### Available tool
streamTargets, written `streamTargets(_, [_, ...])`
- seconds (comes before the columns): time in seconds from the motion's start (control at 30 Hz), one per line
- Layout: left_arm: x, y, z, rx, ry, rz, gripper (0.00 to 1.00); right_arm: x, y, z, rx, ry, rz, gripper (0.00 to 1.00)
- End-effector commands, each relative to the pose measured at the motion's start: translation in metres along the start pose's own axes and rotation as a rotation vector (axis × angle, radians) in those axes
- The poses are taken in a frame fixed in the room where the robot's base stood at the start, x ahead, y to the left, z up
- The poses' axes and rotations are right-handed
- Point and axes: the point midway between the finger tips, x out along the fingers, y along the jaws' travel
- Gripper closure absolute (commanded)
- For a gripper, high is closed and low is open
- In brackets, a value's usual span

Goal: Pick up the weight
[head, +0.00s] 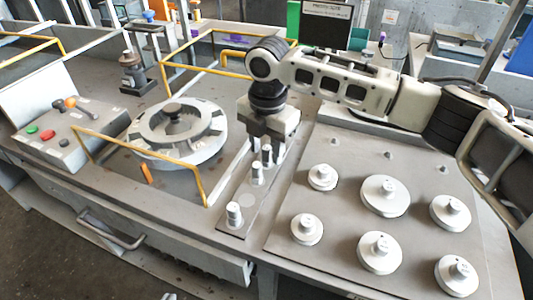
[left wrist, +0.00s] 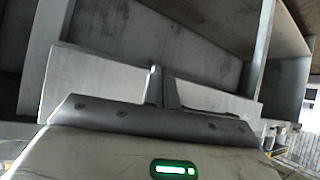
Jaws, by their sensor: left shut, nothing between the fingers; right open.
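Several pale round weights with knobs sit on the grey plate at the right in the head view, among them a large weight (head: 385,195) and a front-left weight (head: 307,229). Slim cylindrical weights, such as the front one (head: 234,214), stand in a row on a narrow strip beside the plate. My right gripper (head: 267,142) points down over the far part of this strip, open. Its fingertips partly hide what is below them. My left gripper (head: 168,296) barely shows at the bottom edge. In the left wrist view its fingers (left wrist: 162,88) are shut and empty.
A control box (head: 68,135) with buttons is at the far left. A drawer handle (head: 112,232) projects from the bench front. Grey panels (left wrist: 150,45) fill the left wrist view.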

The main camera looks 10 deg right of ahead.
Motion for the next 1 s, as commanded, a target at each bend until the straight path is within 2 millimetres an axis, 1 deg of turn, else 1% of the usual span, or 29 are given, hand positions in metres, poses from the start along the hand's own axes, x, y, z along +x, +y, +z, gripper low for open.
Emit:
streamTargets(0.03, [0.000, 0.000, -0.001, 0.000, 0.001, -0.001, 1.00, 0.006, 0.000, 0.000, 0.000, 0.001, -0.001, 0.57])
streamTargets(0.1, [0.000, 0.000, -0.001, -0.001, 0.001, -0.002, 1.00, 0.010, 0.000, 0.000, 0.000, 0.001, 0.000, 0.57])
streamTargets(0.33, [0.001, 0.000, 0.000, -0.006, 0.000, -0.003, 1.00, 0.011, 0.000, 0.000, -0.001, 0.000, 0.000, 0.57])
streamTargets(0.37, [0.001, 0.000, 0.000, -0.006, 0.000, -0.003, 1.00, 0.011, 0.000, 0.000, -0.001, 0.000, 0.000, 0.65])
streamTargets(0.4, [0.001, 0.000, 0.000, -0.007, 0.000, -0.003, 1.00, 0.011, 0.000, 0.000, -0.001, 0.000, 0.000, 0.76])
streamTargets(0.5, [0.001, 0.000, 0.000, -0.007, -0.001, -0.003, 1.00, 0.011, 0.000, 0.000, -0.001, 0.000, 0.000, 1.00])
streamTargets(0.83, [0.001, 0.000, 0.002, -0.007, -0.005, -0.003, 1.00, 0.010, 0.000, 0.000, 0.000, 0.000, 0.001, 1.00])
streamTargets(1.0, [0.001, 0.000, 0.005, -0.008, -0.010, -0.002, 1.00, 0.000, 0.001, 0.000, -0.001, 0.000, 0.003, 1.00])
